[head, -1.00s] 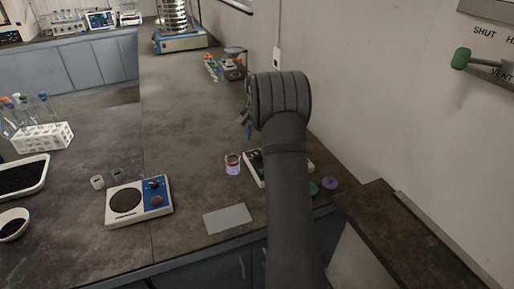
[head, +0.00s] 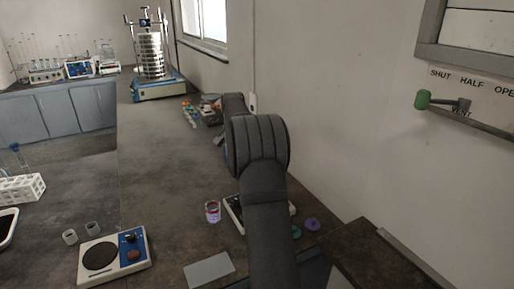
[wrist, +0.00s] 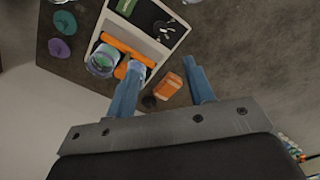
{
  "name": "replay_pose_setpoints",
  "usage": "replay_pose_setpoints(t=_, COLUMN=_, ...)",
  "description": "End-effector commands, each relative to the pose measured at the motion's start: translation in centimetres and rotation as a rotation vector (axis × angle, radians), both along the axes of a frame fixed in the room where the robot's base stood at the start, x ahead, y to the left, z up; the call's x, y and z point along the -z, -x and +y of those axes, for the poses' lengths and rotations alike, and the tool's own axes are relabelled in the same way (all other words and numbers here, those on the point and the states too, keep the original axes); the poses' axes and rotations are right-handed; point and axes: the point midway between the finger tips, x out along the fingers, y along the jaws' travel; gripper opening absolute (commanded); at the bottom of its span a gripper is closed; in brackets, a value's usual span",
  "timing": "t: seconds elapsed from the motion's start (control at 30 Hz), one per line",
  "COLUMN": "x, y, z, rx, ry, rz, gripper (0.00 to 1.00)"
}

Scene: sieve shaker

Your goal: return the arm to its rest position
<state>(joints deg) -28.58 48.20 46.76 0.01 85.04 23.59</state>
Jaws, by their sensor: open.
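My gripper (wrist: 164,66) shows in the wrist view as two blue fingers spread apart with nothing held between them. In the head view my dark arm hides most of it. Below and beyond the fingers in the wrist view is a white tray (wrist: 172,27) holding orange pieces and a clear jar. A small orange block (wrist: 168,86) shows between the fingers, on the surface beyond them. The sieve shaker (head: 151,55), with its stack of metal sieves, stands at the far end of the bench.
A hotplate (head: 113,257), two small cups, a flat grey plate (head: 209,269) and a beaker of pink liquid (head: 212,211) are on the near bench. A green vent lever (head: 423,99) sticks out from the right wall.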

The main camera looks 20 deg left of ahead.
Motion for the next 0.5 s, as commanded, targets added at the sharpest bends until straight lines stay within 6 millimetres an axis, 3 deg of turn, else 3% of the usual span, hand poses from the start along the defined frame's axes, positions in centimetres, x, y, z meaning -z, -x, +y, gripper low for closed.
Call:
replay_pose_setpoints(t=0.17, x=2.1, y=0.0, z=0.0, rx=0.000, ry=0.002, rz=0.004, gripper=0.49)
replay_pose_setpoints(t=0.5, x=8.8, y=0.0, z=0.0, rx=0.000, ry=0.001, rz=0.003, gripper=0.49)
